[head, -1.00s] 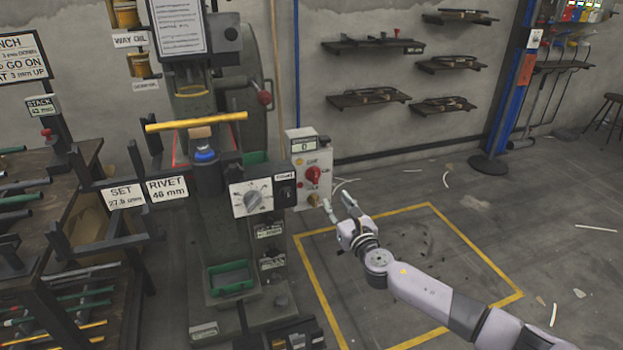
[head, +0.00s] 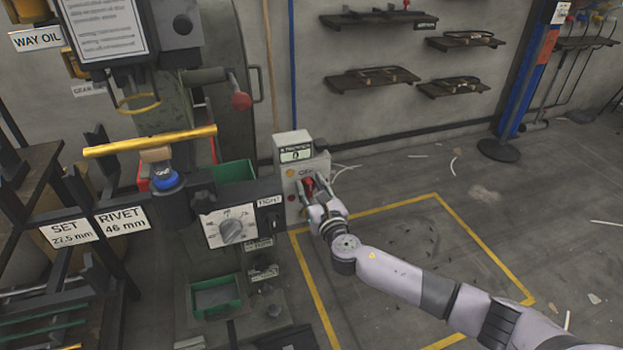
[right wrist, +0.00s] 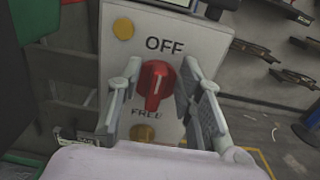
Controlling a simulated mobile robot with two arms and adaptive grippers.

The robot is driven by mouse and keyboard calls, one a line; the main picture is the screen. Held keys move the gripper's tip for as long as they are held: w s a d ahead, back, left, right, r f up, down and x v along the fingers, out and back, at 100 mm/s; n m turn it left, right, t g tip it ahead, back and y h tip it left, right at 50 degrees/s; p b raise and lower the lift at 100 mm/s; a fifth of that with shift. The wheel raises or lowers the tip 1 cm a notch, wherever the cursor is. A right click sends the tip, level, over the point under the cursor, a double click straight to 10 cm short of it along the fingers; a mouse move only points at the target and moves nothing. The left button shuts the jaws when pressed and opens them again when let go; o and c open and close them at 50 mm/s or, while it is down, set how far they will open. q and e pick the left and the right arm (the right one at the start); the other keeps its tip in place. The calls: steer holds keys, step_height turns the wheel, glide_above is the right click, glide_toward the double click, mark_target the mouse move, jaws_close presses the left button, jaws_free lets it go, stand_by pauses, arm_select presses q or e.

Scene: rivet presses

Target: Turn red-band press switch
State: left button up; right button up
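The red switch knob (right wrist: 155,84) is on the front of a pale control box (right wrist: 215,42), with OFF printed above it and FREE below. Its white mark stands upright, toward OFF. In the head view the box (head: 289,170) is at the right side of the press (head: 172,115); the knob is partly hidden by my fingers. My right gripper (right wrist: 159,75) is open, one finger left and one right of the knob, with a visible gap on each side. It also shows in the head view (head: 315,188). My left gripper is not in view.
A dial panel (head: 235,225) sits just left of the control box. A yellow bar (head: 150,140) lies across the press. A red-ended lever (head: 240,101) sticks out above. The floor inside the yellow outline (head: 395,216) is clear apart from small debris.

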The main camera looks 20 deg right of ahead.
steer(key=shift+c, duration=0.5)
jaws_close()
